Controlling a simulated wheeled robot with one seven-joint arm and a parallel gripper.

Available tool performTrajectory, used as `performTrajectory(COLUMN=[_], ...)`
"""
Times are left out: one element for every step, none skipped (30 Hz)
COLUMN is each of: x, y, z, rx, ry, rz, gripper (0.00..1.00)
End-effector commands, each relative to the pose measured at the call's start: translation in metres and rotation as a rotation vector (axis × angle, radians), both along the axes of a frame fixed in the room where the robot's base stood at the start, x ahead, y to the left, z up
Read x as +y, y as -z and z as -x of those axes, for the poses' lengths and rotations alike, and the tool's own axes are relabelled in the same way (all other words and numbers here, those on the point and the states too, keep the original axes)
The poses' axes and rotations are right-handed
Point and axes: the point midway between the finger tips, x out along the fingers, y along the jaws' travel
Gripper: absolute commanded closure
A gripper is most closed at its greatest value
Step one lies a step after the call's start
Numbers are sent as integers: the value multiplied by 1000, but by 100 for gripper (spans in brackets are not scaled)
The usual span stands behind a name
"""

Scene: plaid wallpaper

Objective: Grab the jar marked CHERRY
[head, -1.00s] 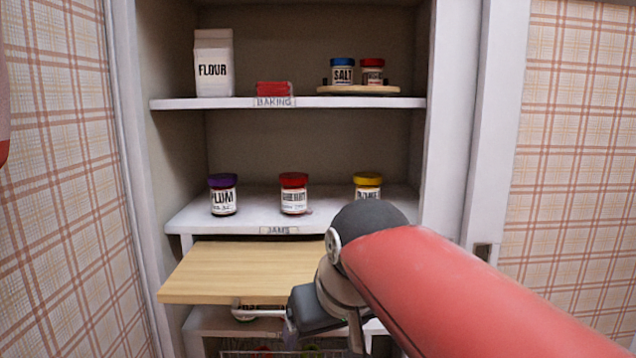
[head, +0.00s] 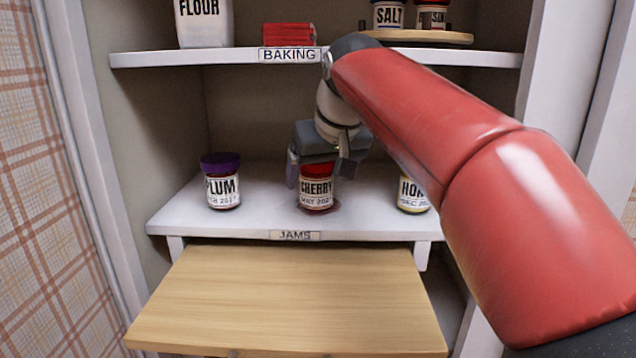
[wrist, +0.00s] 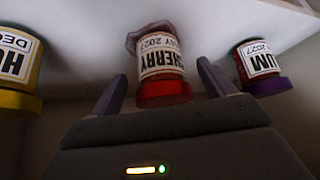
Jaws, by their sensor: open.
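The jar marked CHERRY (head: 316,190) has a red lid and stands upright in the middle of the JAMS shelf (head: 190,222). A dark red patch shows on the shelf around its base. My gripper (head: 322,172) is open above and around the jar's lid, with its fingers reaching down on either side. In the wrist view, which is upside down, the CHERRY jar (wrist: 160,62) appears between the two open fingers (wrist: 163,85), apart from both. The back of the jar is hidden.
A purple-lidded PLUM jar (head: 222,182) stands to the left. A yellow-lidded jar (head: 412,195), partly behind my arm, stands to the right. The BAKING shelf (head: 200,57) is close above my wrist. A wooden board (head: 280,295) juts out below the jams.

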Motion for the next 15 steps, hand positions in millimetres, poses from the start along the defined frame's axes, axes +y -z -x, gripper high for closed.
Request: performTrajectory(x=[2,2,3,4,4,5,5,6,6,6,6,6,6,6,6], y=[9,13,17,21,23,26,27,27,28,28,28,28,28,28,28], z=[-5,-7,-10,-12,-13,-15,-16,-17,-17,-17,-17,-17,-17,-17,-17], rx=[3,3,2,3,3,2,1,0,0,0,-1,-1,-1,0,0], ry=[0,0,0,0,0,0,0,0,1,1,1,1,1,1,1], rz=[1,1,1,1,1,1,0,0,-1,0,0,0,0,0,0], gripper=[18,18,18,18,18,18,18,18,18,18,18,18,18,18,21])
